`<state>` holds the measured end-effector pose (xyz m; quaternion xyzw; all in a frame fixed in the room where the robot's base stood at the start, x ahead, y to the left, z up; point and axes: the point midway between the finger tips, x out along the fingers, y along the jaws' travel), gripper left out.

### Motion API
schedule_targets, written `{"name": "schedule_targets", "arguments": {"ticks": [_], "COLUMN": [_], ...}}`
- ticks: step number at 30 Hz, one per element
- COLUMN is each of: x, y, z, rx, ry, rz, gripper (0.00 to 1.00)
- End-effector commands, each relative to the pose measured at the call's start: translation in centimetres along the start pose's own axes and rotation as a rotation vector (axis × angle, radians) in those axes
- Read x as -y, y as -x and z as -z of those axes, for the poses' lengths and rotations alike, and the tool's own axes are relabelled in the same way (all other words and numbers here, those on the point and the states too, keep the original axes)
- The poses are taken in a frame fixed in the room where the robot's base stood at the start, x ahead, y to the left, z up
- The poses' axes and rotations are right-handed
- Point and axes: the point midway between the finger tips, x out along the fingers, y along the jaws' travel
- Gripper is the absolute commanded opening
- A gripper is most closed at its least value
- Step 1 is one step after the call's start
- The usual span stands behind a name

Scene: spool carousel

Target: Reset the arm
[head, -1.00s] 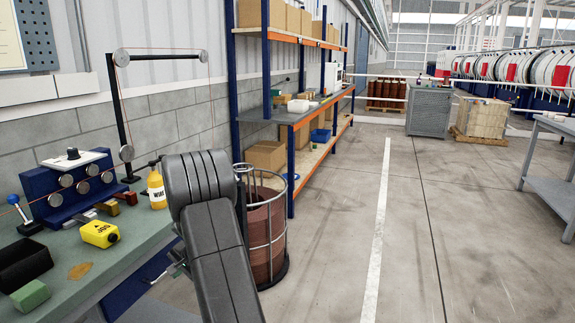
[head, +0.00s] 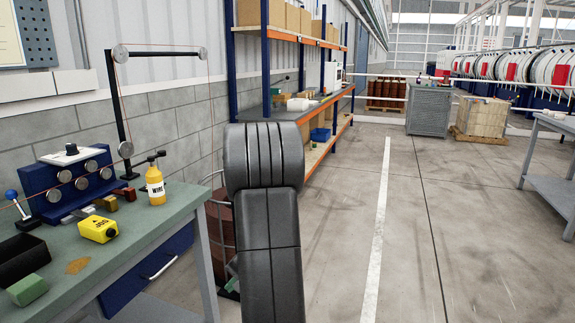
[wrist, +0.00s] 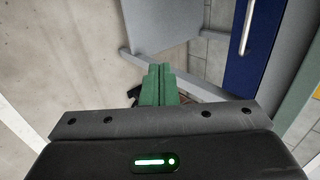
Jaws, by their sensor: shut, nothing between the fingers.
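My gripper (wrist: 159,85) shows in the wrist view as green fingers close together, shut and empty. It points down past the side of the workbench, with the concrete floor and a grey bench leg around it. In the head view my dark arm stands upright in the middle, in front of the shelving and the wire drum (head: 221,225). My arm hides part of the drum. The fingers are mostly hidden in the head view.
The green-topped workbench (head: 135,233) at left holds a yellow bottle (head: 155,186), a yellow box (head: 98,229), a green block (head: 28,290), a black bin (head: 20,258) and a blue roller unit (head: 40,187). A shelf rack (head: 283,112) stands behind my arm.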

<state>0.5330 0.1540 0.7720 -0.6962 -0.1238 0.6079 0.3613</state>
Motion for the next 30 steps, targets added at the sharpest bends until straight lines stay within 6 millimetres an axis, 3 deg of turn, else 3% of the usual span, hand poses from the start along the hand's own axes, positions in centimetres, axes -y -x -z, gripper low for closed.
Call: {"name": "schedule_targets", "arguments": {"ticks": [10, 15, 21, 30], "x": [-4.6, -4.5, -4.5, -4.5], "y": [5.2, 8.4, 10.7, 11.4], "z": [0.1, 0.1, 0.1, 0.1], "rx": [-0.003, -0.003, -0.002, 0.001], "ry": [-0.002, 0.001, 0.001, 0.001], "rz": [0.001, 0.002, 0.001, 0.0], "gripper": [0.0, 0.0, 0.0, 0.0]}}
